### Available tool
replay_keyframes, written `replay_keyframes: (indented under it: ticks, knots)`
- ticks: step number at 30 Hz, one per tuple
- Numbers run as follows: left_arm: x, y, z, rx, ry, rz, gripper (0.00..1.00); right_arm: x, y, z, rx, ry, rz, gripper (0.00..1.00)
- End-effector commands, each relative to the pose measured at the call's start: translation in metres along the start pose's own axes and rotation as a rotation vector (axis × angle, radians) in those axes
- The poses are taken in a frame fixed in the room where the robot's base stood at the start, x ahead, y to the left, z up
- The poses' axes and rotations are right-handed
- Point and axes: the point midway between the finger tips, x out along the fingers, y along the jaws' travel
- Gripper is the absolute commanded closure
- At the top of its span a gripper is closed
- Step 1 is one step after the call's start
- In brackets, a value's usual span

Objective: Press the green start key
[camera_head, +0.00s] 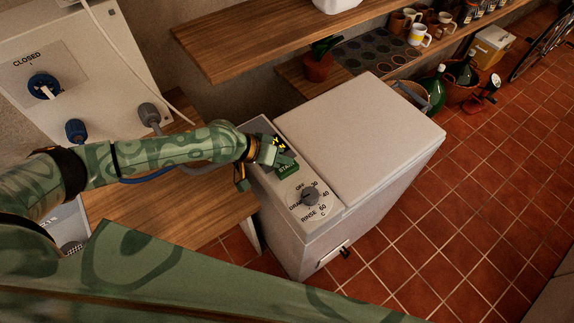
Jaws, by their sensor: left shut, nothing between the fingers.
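The green start key (288,168), with part of the word START showing, sits on the control panel (322,211) of a pale, box-shaped machine (356,122). My left gripper (281,156) is shut and empty, its fingertips right at the upper edge of the key. I cannot tell whether they touch it. The gripper hides part of the key and the panel behind it. A grey dial (309,196) with printed marks lies in front of the key on the same panel. My right gripper is not in view.
A wooden worktop (165,205) lies left of the machine. A wall panel with a blue knob (44,87) marked CLOSED stands at upper left. A wooden shelf (262,40) runs behind the machine. Red floor tiles (455,190) are clear at the right.

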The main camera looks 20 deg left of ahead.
Motion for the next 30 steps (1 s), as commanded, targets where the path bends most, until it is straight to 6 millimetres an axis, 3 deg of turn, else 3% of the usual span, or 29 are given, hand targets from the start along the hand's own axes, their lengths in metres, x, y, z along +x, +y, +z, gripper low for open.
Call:
replay_keyframes:
  ticks: [30]
  knots:
    - [0.0059,-0.0044,0.0047,-0.001,-0.001,0.0,1.0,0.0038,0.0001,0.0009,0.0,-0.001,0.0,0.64]
